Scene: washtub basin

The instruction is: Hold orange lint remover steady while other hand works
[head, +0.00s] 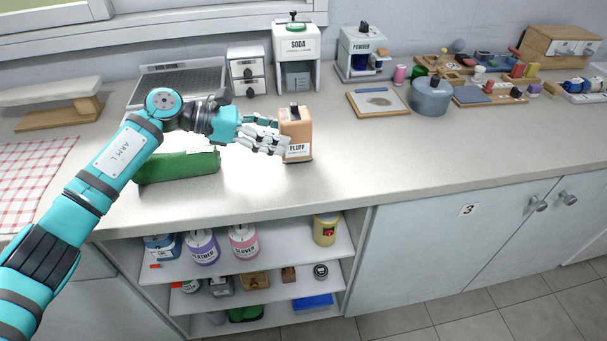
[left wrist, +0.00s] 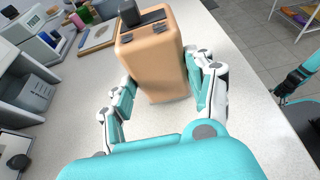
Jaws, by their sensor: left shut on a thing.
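The orange lint remover (head: 298,128) stands upright on the counter, with a dark knob on top and a white label reading FLUFF. My left gripper (head: 279,140) reaches it from the left and is shut on it. In the left wrist view the lint remover (left wrist: 154,62) sits between the fingers of the left gripper (left wrist: 160,92), one on each side. The fingers hide part of its sides.
A green rolled cloth (head: 180,166) lies under my left arm. SODA (head: 296,58) and POWDER (head: 362,52) dispensers stand behind. A tray (head: 378,102) and a grey pot (head: 431,97) are to the right. The counter front right of the lint remover is clear. Open shelves (head: 270,268) hold several containers below.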

